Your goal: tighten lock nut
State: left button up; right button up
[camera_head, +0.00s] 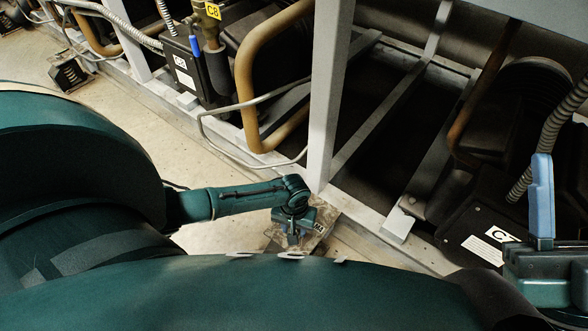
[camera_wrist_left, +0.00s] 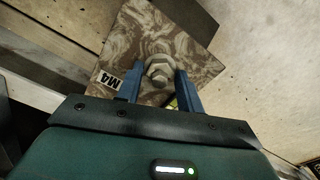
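My left gripper (camera_head: 293,228) points down over a mottled metal plate (camera_head: 318,222) by the foot of a grey post. In the left wrist view, the lock nut (camera_wrist_left: 160,71) is a pale hex nut on a stud, standing on the plate (camera_wrist_left: 160,30) with its M4 label (camera_wrist_left: 108,80). The two blue fingers of my left gripper (camera_wrist_left: 160,80) stand on either side of the nut, close to its flanks. I cannot tell whether they touch it. My right gripper (camera_head: 542,200) shows at the right edge of the head view, one blue finger pointing up; its other finger is not visible.
A grey upright post (camera_head: 328,90) of the rack rises right beside the left gripper. A thin bent tube (camera_head: 215,138) and a brown pipe (camera_head: 247,95) are left of the post. A black box labelled C7 (camera_head: 480,235) stands near my right gripper. Bare floor (camera_head: 120,105) lies in front of the rack.

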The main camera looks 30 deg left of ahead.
pick_arm(q)
jog(key=c, duration=0.6)
